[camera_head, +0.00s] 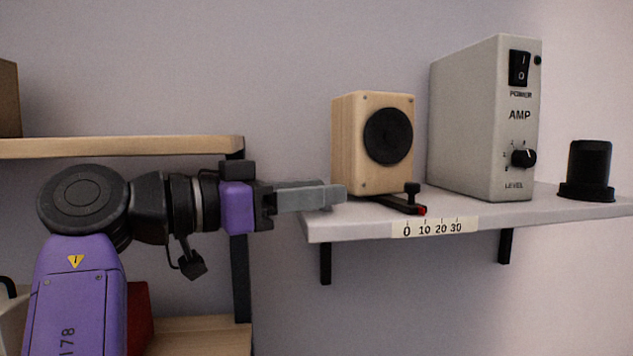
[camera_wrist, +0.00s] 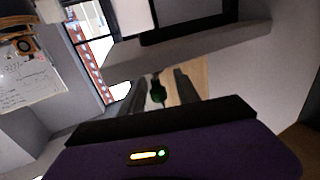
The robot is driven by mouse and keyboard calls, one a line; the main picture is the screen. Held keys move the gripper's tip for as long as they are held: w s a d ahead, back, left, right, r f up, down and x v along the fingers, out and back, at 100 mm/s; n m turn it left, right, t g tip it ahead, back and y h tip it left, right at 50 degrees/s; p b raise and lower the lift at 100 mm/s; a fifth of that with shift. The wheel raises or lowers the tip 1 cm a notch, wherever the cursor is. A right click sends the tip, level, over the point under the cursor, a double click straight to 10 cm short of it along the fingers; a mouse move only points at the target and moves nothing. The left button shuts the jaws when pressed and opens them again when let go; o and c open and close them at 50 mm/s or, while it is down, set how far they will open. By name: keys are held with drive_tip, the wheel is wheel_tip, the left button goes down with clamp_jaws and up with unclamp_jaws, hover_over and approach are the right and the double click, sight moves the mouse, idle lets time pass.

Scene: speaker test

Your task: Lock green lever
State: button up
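The wooden speaker (camera_head: 350,140) stands on the grey shelf, its round black driver facing front-right. My gripper (camera_head: 335,194) is at the speaker's lower left, level with the shelf top. In the wrist view a dark lever with a green part (camera_wrist: 157,92) shows between the two grey fingers of my gripper (camera_wrist: 158,86), with gaps beside it. The green lever is not visible in the head view.
The grey amp box (camera_head: 480,120) stands right of the speaker, with a black cylinder (camera_head: 590,170) beyond it. The shelf's front edge (camera_head: 350,228) carries a 0 to 30 scale (camera_head: 433,227). A wooden shelf (camera_head: 120,146) is at the left, above my arm.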

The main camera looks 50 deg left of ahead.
drive_tip(key=shift+w, duration=0.15)
clamp_jaws()
